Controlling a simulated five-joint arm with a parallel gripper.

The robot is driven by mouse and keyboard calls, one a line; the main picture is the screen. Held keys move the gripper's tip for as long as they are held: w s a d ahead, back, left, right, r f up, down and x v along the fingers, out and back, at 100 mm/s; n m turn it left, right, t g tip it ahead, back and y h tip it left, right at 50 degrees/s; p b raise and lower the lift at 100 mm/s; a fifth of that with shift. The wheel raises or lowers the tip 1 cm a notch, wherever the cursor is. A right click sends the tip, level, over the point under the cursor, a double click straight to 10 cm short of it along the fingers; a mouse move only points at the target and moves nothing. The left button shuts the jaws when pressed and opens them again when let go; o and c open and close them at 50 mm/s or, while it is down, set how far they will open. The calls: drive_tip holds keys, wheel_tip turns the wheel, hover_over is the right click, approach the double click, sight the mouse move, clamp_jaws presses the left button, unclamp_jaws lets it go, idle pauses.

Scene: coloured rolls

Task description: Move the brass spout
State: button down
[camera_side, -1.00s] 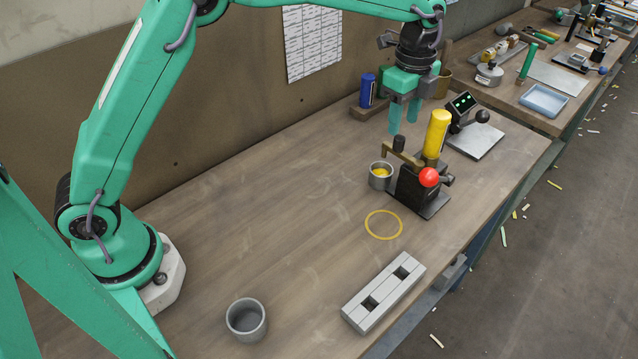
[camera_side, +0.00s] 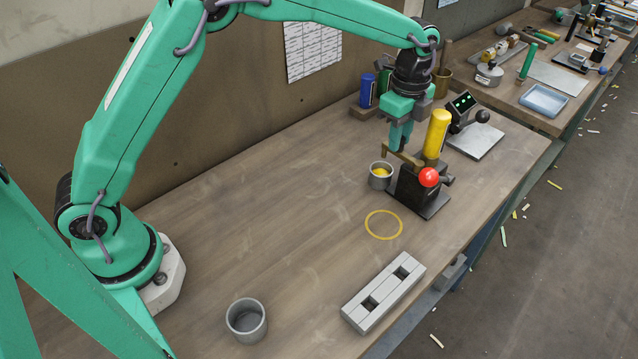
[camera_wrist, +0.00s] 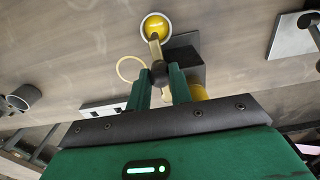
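The brass spout (camera_side: 413,163) sits on a dark dispenser block (camera_side: 408,187) beside a yellow cylinder (camera_side: 437,134). Its free end reaches over a grey cup (camera_side: 380,182) with yellow contents. In the wrist view, the spout (camera_wrist: 155,48) points up to that cup (camera_wrist: 155,27). My gripper (camera_side: 399,146) is down at the spout. Its two green fingers appear shut on the spout's dark round knob (camera_wrist: 160,70). In the side view the fingers hide the knob.
A red ball (camera_side: 429,177) is on the block's front. A yellow ring (camera_side: 384,225) marks bare table. An empty grey cup (camera_side: 246,320) and a grey block with two square holes (camera_side: 362,311) stand nearer. The middle table is clear.

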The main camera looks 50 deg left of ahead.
drive_tip(key=shift+s+n, duration=0.15)
drive_tip(key=shift+n, duration=0.15)
drive_tip(key=s+d+n, duration=0.5)
drive_tip(key=n, duration=1.2)
drive_tip(key=shift+d+r, duration=0.15)
drive_tip(key=shift+d, duration=0.1)
drive_tip(key=shift+n, duration=0.3)
idle(0.4)
